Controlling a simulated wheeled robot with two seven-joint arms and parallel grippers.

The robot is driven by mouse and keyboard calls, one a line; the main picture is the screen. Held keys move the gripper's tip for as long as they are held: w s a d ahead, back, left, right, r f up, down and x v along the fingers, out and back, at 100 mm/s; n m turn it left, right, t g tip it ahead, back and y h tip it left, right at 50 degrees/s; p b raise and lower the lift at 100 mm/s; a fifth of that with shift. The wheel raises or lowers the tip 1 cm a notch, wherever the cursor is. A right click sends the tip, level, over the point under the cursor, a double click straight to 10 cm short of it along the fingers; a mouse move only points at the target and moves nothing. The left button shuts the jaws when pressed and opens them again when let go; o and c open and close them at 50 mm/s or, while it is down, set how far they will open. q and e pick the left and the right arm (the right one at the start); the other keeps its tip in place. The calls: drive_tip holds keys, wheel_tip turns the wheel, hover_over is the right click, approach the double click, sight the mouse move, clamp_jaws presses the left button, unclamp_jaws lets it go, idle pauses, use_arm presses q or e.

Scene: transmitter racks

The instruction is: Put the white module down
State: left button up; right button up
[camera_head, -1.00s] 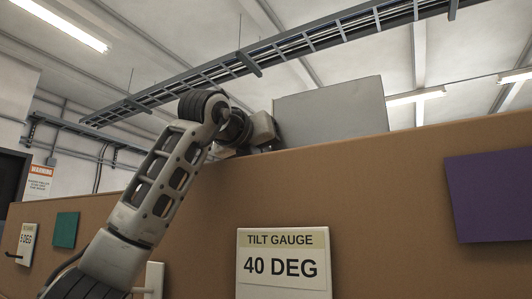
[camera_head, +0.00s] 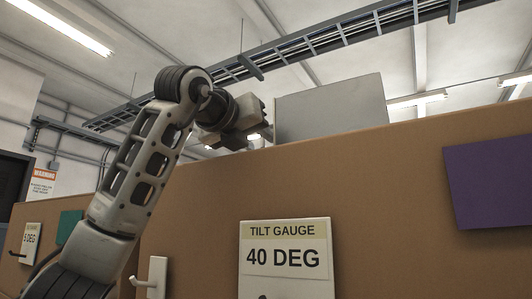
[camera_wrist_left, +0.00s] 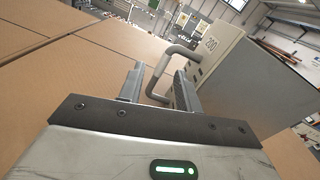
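The white module (camera_head: 333,110), a pale grey-white box, stands on top of the brown cabinet (camera_head: 390,165) in the head view. In the left wrist view the module (camera_wrist_left: 255,80) shows the marking "200" and a grey bar handle (camera_wrist_left: 172,66) on its face. My left gripper (camera_head: 256,121) is left of the module, with a small gap between them. In the wrist view its fingers (camera_wrist_left: 160,76) are apart, with the handle just beyond and between their tips, not gripped. The module's underside is hidden by the cabinet edge. My right gripper is not in view.
The brown cabinet front bears a "TILT GAUGE 40 DEG" plate (camera_head: 287,262), a purple panel (camera_head: 491,184) and a white handle (camera_head: 154,277). A cable tray (camera_head: 300,50) runs overhead. The brown top (camera_wrist_left: 85,60) left of the module looks clear.

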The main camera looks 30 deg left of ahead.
use_arm(q)
drive_tip(key=s+b, duration=0.1)
drive_tip(key=s, duration=0.6)
drive_tip(key=shift+r, duration=0.1)
drive_tip(key=shift+w, duration=0.1)
